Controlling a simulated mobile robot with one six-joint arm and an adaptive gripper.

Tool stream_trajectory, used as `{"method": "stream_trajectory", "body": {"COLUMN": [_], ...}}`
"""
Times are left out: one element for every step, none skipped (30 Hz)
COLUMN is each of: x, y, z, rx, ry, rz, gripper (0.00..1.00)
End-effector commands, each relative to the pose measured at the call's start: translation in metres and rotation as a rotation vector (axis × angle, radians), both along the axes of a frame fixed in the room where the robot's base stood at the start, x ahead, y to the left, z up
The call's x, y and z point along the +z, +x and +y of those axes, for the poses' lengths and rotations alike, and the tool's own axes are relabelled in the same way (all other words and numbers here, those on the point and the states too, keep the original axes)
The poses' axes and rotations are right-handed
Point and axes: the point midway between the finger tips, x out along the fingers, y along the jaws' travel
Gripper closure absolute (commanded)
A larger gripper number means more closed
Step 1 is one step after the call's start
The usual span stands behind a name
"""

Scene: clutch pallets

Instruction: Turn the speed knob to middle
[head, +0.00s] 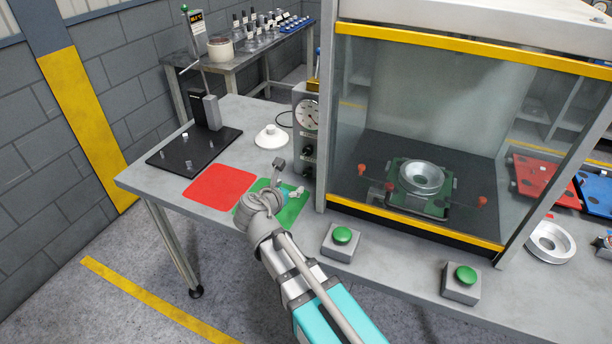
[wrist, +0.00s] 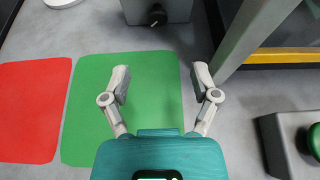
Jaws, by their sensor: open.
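I cannot read which is the speed knob. In the wrist view one black knob (wrist: 156,15) with a pale pointer mark shows at the top, on the grey box. My gripper (wrist: 160,77) is open and empty, over the bench, short of that knob. In the head view my gripper (head: 287,179) is over the green mat, left of the box.
A green mat (wrist: 137,110) and a red mat (head: 219,187) lie on the bench. The press's yellow-edged frame (head: 415,222) is close on the right. Two green push buttons, one left (head: 342,235) and one right (head: 466,275), stand in front. A white conical part (head: 271,137) is behind.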

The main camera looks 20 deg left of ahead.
Motion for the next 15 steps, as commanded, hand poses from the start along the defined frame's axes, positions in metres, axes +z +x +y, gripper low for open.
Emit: {"method": "stream_trajectory", "body": {"x": [0.0, 0.0, 0.0, 0.0, 0.0, -0.001, -0.001, -0.001, -0.002, -0.003, -0.004, -0.005, -0.006, -0.008, -0.009], "y": [-0.001, -0.002, -0.002, -0.002, -0.002, -0.002, -0.001, -0.001, 0.001, 0.002, 0.004, 0.007, 0.009, 0.011, 0.015], "z": [0.002, 0.002, 0.003, 0.003, 0.004, 0.004, 0.004, 0.004, 0.005, 0.005, 0.005, 0.005, 0.005, 0.005, 0.004], "rx": [0.002, 0.003, 0.005, 0.005, 0.006, 0.006, 0.008, 0.008, 0.008, 0.008, 0.009, 0.009, 0.009, 0.009, 0.008], "ry": [0.0, 0.0, 0.0, 0.0, 0.0, 0.0, 0.0, 0.0, 0.0, 0.0, 0.0, 0.0, 0.0, 0.0, 0.0], "rz": [0.0, 0.0, 0.0, 0.0, 0.0, 0.0, 0.0, 0.0, 0.0, 0.0, 0.0, 0.0, 0.0, 0.0, 0.0], "gripper": [0.22, 0.22, 0.22, 0.22, 0.22, 0.22, 0.22, 0.22, 0.22, 0.22, 0.22, 0.22, 0.22, 0.22, 0.22]}}
